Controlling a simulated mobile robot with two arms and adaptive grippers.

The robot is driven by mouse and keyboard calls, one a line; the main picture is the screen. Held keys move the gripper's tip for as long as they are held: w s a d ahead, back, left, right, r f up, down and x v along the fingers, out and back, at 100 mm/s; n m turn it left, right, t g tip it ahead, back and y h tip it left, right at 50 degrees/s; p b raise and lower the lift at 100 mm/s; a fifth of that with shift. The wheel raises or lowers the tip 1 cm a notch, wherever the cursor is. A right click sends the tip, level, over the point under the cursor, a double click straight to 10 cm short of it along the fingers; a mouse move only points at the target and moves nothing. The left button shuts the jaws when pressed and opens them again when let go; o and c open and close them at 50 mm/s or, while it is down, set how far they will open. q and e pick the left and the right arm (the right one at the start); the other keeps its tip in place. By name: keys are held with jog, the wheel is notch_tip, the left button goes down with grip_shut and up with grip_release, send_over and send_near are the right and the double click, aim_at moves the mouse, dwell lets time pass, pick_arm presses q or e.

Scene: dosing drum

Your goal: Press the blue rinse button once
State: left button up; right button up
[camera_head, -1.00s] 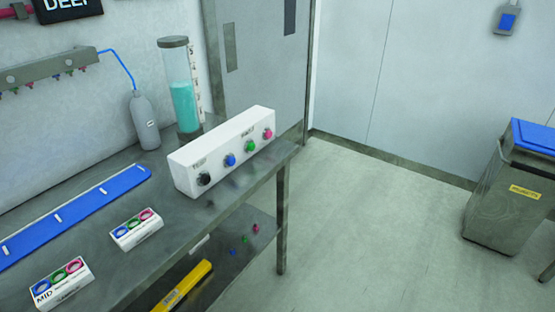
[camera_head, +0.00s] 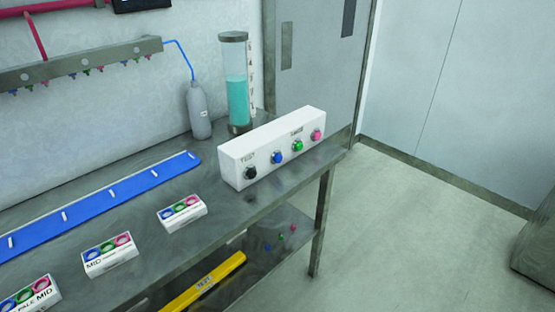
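A white control box (camera_head: 240,168) stands near the right end of the metal bench. On its front are a black knob (camera_head: 250,172), a blue button (camera_head: 277,158), a green button (camera_head: 297,146) and a pink button (camera_head: 316,135). The blue button is just right of the black knob. I cannot tell which label belongs to the blue button. Neither of my grippers is in view, and nothing touches the box.
The metal bench (camera_head: 225,215) carries a clear cylinder of teal liquid (camera_head: 237,95), a grey bottle (camera_head: 198,110), a blue strip (camera_head: 90,206) and several small white boxes with coloured rings (camera_head: 110,255). A yellow bar (camera_head: 210,283) lies on the lower shelf. Floor right of the bench is clear.

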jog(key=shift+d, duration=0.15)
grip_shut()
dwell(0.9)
